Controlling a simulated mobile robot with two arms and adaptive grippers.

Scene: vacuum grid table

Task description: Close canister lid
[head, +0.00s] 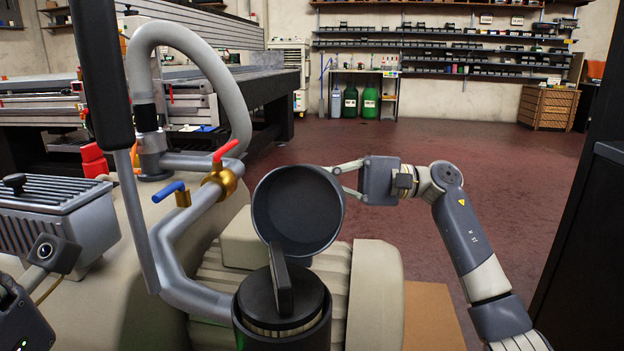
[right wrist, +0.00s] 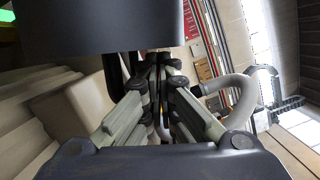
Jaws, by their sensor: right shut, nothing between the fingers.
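The canister (head: 240,318) is a dark open cylinder at the bottom centre of the head view. A dark insert with an upright tab (head: 282,283) sits inside it. The round lid (head: 330,232) stands raised above and behind the canister, its hollow inside facing me. In the right wrist view the dark curved body across the top (right wrist: 115,25) looks like the lid. My right gripper (head: 333,168) is shut and empty at the lid's upper right edge; I cannot tell whether it touches. Its fingers (right wrist: 160,62) converge below the dark body in the wrist view. My left gripper is out of view.
A grey pipe (head: 178,250) with a red-handled valve (head: 225,150) and a blue handle (head: 170,190) stands left of the lid. A beige ribbed housing (head: 376,285) lies behind the canister. A dark upright panel (head: 590,240) bounds the right side. Open floor lies beyond.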

